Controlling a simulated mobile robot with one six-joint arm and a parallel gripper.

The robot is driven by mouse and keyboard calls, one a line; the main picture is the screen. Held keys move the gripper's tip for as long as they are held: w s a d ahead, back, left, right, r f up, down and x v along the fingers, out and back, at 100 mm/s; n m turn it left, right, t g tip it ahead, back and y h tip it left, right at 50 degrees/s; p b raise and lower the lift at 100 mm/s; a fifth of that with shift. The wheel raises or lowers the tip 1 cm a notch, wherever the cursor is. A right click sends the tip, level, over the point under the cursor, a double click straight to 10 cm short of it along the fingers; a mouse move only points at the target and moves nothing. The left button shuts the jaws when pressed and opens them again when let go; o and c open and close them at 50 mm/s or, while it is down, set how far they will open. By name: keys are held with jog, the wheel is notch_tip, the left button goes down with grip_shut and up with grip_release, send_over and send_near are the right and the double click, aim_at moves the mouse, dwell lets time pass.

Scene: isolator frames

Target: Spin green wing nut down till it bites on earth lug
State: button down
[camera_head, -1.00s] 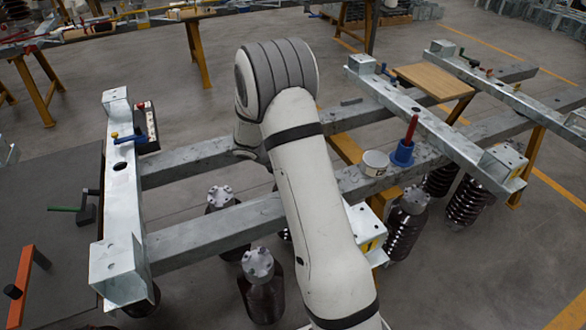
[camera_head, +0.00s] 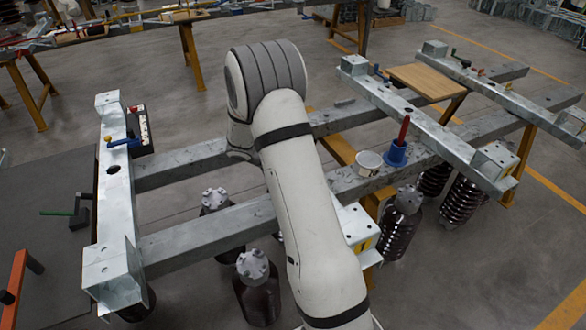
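I cannot make out a green wing nut or an earth lug for certain. A small green-tipped rod (camera_head: 55,212) on a dark clamp-like piece shows at the left, beside the galvanised frame. A small green spot (camera_head: 453,50) shows on the far right crossmember; it is too small to identify. My pale arm (camera_head: 295,190) rises through the middle of the view and bends at the top. My gripper is not visible, and the arm covers part of the long beams behind it.
Galvanised crossmembers (camera_head: 116,185) lie over two long steel beams (camera_head: 215,228). Dark ribbed insulators (camera_head: 402,225) hang below. A white tub (camera_head: 369,163) and a blue holder with a red-handled tool (camera_head: 396,153) stand on the near beam. A wooden board (camera_head: 428,82) lies at upper right.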

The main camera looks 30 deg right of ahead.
jog(key=shift+s+d, duration=0.1)
jog(key=shift+s, duration=0.15)
dwell(0.6)
jog(key=shift+s+d, duration=0.1)
jog(key=shift+s, duration=0.5)
jog(key=a, duration=0.4)
jog(key=shift+w+a, duration=0.25)
jog(key=v, duration=1)
jog(key=s+a+r+m+t+y+p, duration=0.1)
jog(key=s+r+m+y, duration=0.2)
jog(key=s+r+m, duration=0.2)
jog(key=s+a+r+m+y+p, duration=0.1)
jog(key=s+r+m, duration=0.4)
jog(key=s, duration=0.7)
jog(key=s+a+r+m+t+y+p, duration=0.1)
jog(key=s+a+r+m+y, duration=0.2)
jog(key=s+r+m+y, duration=0.2)
jog(key=shift+s+a+m+t, duration=0.3)
jog(key=shift+s+m, duration=1.1)
jog(key=shift+s, duration=0.65)
